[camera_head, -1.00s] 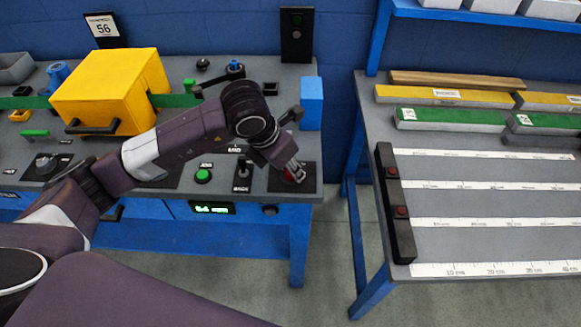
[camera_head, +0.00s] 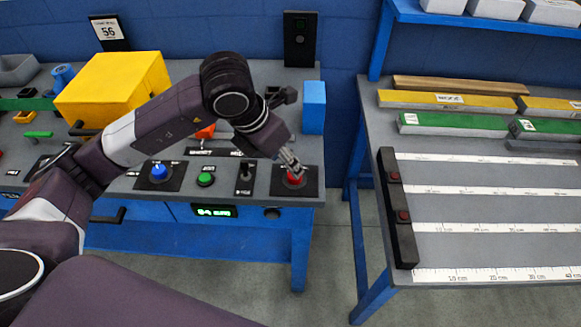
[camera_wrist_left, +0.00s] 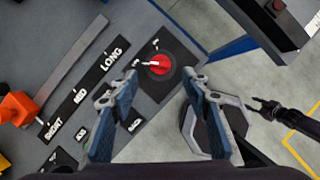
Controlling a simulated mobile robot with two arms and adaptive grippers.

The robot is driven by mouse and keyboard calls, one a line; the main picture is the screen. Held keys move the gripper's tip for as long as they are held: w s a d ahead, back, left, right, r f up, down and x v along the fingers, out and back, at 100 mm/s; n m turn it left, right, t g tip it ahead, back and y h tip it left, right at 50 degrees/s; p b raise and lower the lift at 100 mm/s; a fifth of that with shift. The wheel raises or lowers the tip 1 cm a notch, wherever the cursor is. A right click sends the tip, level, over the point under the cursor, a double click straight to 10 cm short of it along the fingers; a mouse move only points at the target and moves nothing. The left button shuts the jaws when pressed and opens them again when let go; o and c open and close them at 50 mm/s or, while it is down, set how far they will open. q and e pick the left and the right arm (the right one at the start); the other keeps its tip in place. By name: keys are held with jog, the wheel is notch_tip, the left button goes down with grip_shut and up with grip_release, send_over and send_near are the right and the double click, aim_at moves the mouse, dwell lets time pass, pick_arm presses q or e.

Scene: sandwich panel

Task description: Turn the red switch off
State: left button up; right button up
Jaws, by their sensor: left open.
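The red switch (camera_head: 295,178) is a round red knob on a black plate at the bench's right front corner. In the left wrist view the red switch (camera_wrist_left: 158,64) shows a pale pointer across its top, on a black plate with small white labels. My left gripper (camera_head: 289,160) is just above and behind it in the head view. In the left wrist view my left gripper (camera_wrist_left: 160,78) is open and empty, its fingertips on either side of the knob's line. Contact with the knob cannot be told. What seems my right gripper (camera_wrist_left: 264,105) is small at the right.
A green button (camera_head: 205,180), a black toggle (camera_head: 245,172) and a blue knob (camera_head: 158,171) are left of the switch. A blue block (camera_head: 314,107) stands behind it. A yellow box (camera_head: 112,88) is farther left. A second table (camera_head: 450,205) stands right, across a gap.

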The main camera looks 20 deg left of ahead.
pick_arm(q)
jog(key=v, duration=0.5)
jog(key=shift+s, duration=0.1)
dwell(0.4)
